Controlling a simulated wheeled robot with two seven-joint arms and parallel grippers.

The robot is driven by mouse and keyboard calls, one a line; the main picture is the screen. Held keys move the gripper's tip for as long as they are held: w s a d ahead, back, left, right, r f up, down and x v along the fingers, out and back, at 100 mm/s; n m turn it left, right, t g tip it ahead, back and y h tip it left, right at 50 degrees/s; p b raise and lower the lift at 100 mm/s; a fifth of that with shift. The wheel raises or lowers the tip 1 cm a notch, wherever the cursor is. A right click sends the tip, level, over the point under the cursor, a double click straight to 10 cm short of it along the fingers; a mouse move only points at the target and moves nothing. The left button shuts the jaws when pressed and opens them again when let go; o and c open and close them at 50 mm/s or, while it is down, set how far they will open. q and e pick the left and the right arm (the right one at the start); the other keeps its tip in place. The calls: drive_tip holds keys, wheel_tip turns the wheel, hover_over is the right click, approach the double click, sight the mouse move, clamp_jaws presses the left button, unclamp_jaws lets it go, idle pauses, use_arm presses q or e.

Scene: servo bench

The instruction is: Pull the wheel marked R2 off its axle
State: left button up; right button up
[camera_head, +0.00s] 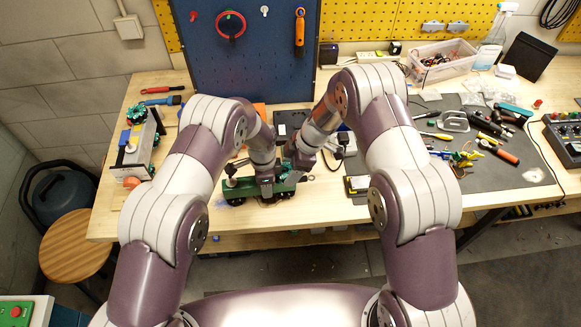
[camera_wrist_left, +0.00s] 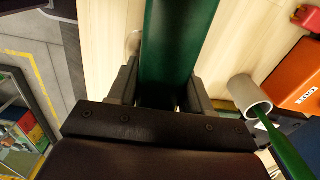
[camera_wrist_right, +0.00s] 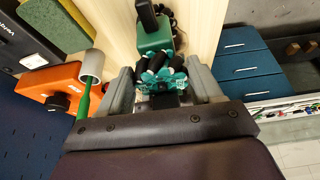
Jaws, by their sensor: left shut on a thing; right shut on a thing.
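A green vehicle body (camera_head: 240,188) lies on the bench below my two grippers in the head view. My left gripper (camera_head: 266,187) is over its middle. In the left wrist view its fingers stand on both sides of the long green body (camera_wrist_left: 180,45) and are shut on it. My right gripper (camera_head: 297,172) is at the vehicle's right end. In the right wrist view its fingers are shut on a teal wheel with black rollers (camera_wrist_right: 160,75), in line with the green body (camera_wrist_right: 154,38) beyond. I cannot read an R2 mark. The axle is hidden.
A grey vehicle with teal wheels (camera_head: 139,150) stands at left. A white tube holding a green-handled tool (camera_wrist_right: 91,66) and an orange box (camera_wrist_right: 48,85) are close to the right gripper. A dark mat (camera_head: 478,165) with tools lies right. Bare wood shows at the front edge.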

use_arm(q)
drive_tip(key=shift+s+a+f, duration=0.15)
drive_tip(key=shift+s+f, duration=0.15)
use_arm(e)
drive_tip(key=shift+a+r, duration=0.1)
drive_tip(key=shift+r, duration=1.5)
clamp_jaws()
use_arm(q)
drive_tip(key=shift+w+r, duration=0.25)
drive_tip(key=shift+w, duration=0.05)
idle(0.6)
use_arm(e)
unclamp_jaws()
drive_tip(key=shift+r, duration=0.15)
use_arm(q)
drive_tip(key=o, duration=1.3)
use_arm(e)
drive_tip(key=v, duration=1.2)
